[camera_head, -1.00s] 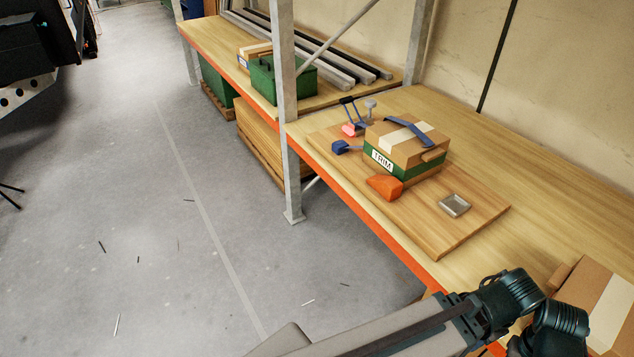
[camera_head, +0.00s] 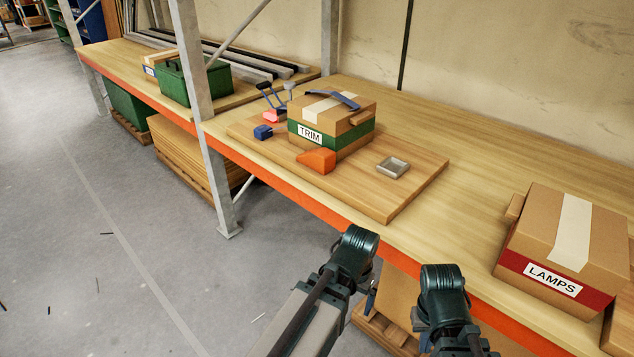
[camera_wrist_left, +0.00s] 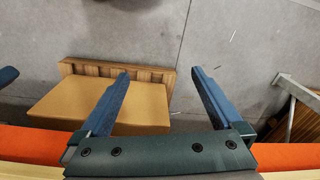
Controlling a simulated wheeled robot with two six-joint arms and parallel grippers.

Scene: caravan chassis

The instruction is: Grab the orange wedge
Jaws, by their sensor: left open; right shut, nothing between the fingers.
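The orange wedge (camera_head: 317,161) lies on the wooden board (camera_head: 410,183) on the shelf, at the front of the TRIM box (camera_head: 357,128). My left gripper shows in the left wrist view (camera_wrist_left: 160,71), open and empty, with its two blue fingers apart over the floor and a stack below the shelf. In the head view my left wrist is in front of the shelf edge, well short of the wedge. My right arm is beside it, to the right. A blue tip (camera_wrist_left: 7,75) at the left edge of the left wrist view looks like my right gripper; the rest of it is hidden.
On the board are a small grey tray (camera_head: 393,167), a blue block (camera_head: 263,132) and a pink item (camera_head: 275,116). A LAMPS box (camera_head: 565,250) stands at the right. A grey rack post (camera_head: 199,110) rises left of the board. The shelf has an orange front edge (camera_head: 285,191).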

